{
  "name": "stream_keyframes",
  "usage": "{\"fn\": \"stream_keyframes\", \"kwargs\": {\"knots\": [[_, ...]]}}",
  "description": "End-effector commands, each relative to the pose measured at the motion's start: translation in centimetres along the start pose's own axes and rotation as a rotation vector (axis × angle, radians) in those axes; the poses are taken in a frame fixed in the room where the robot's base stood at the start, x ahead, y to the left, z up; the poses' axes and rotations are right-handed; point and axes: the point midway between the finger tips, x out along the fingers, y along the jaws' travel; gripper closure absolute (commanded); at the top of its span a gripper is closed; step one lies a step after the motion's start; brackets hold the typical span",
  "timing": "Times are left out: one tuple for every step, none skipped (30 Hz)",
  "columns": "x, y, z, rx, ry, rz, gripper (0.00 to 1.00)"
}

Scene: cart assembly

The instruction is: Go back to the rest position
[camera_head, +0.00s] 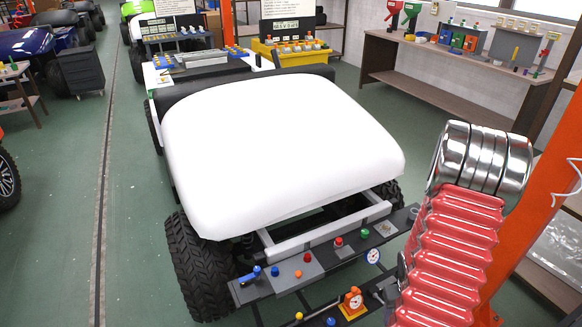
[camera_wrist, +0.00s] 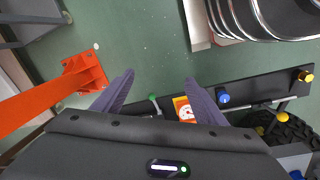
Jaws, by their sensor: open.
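In the wrist view, my gripper (camera_wrist: 159,76) has its two dark purple-grey fingers spread apart, with nothing held between them. My gripper is not visible in the head view. The cart (camera_head: 285,145) with its smooth white body panel and black tyres stands in the middle of the head view. A dark front bar (camera_head: 262,290) with several coloured knobs crosses its near end; the orange dial device (camera_head: 353,302) sits close by.
An orange post (camera_head: 535,215) stands on the right; its bolted foot (camera_wrist: 82,72) shows in the wrist view. A workbench (camera_head: 450,62) with tools lines the back wall. A dark trolley (camera_head: 75,68) stands at left. Green floor (camera_head: 125,215) is clear left of the cart.

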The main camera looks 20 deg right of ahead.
Motion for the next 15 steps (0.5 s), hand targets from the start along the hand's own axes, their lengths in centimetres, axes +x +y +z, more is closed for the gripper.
{"fn": "stream_keyframes", "kwargs": {"knots": [[-1.5, -0.4, -0.3, 0.001, -0.001, 0.009, 0.35], [-2.2, -0.6, -0.4, 0.005, -0.005, 0.012, 0.35], [-3.2, -1.0, -0.4, 0.008, -0.011, 0.015, 0.35], [-4.0, -1.3, -0.4, 0.012, -0.015, 0.017, 0.35], [-4.7, -1.6, -0.5, 0.015, -0.016, 0.020, 0.35], [-5.7, -2.1, -0.5, 0.018, -0.020, 0.023, 0.35], [-6.5, -2.4, -0.5, 0.021, -0.022, 0.024, 0.35], [-7.2, -2.8, -0.5, 0.023, -0.023, 0.025, 0.35], [-8.2, -3.2, -0.5, 0.026, -0.026, 0.027, 0.35], [-8.9, -3.6, -0.5, 0.029, -0.027, 0.027, 0.35], [-9.6, -4.0, -0.4, 0.030, -0.028, 0.028, 0.35], [-10.6, -4.5, -0.4, 0.033, -0.028, 0.028, 0.35], [-11.3, -5.0, -0.4, 0.034, -0.028, 0.028, 0.35], [-12.0, -5.4, -0.3, 0.034, -0.027, 0.028, 0.35], [-12.9, -5.9, -0.3, 0.036, -0.026, 0.027, 0.35]]}}
